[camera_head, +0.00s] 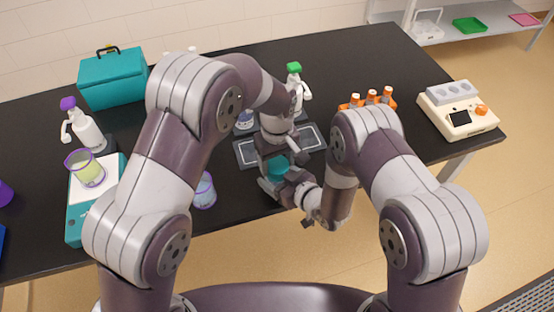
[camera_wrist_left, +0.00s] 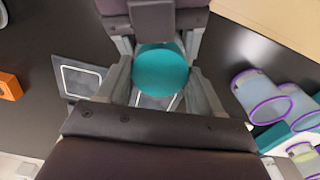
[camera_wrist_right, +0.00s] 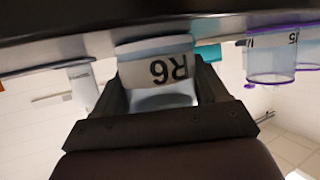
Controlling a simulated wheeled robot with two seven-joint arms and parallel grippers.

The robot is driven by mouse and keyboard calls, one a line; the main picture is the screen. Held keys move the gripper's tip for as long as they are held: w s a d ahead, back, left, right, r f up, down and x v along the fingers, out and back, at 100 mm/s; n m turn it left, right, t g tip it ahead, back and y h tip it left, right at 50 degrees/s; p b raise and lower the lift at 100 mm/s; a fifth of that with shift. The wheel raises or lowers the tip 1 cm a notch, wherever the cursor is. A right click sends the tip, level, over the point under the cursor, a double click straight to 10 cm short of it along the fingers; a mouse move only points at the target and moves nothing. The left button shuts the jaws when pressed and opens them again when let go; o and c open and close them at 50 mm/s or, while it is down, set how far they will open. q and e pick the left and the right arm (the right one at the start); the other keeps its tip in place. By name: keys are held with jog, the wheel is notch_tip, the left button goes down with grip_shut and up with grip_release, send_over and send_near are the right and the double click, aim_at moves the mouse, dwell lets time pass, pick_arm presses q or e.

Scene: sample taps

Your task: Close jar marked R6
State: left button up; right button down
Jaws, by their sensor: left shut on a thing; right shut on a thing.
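Jar R6 (camera_wrist_right: 158,70) is white-labelled and shows upside down in the right wrist view, between the fingers of my right gripper (camera_wrist_right: 160,98). My right gripper (camera_head: 287,186) is shut on it from the side. A teal round lid (camera_wrist_left: 160,71) is between the fingers of my left gripper (camera_wrist_left: 157,85), which is shut on it from above. The lid also shows in the head view (camera_head: 278,167), over the place where the right gripper holds the jar. The jar's rim is hidden, so I cannot tell whether the lid touches it.
A dark mat with white outlines (camera_head: 246,153) lies behind the grippers. A purple-rimmed cup (camera_head: 204,191) stands to their left. A teal case (camera_head: 113,79) is at back left.

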pick_arm(q)
jog(key=m, duration=0.3)
jog(key=o, duration=1.2)
jog(key=shift+r, duration=2.25)
jog(key=shift+c, duration=0.2)
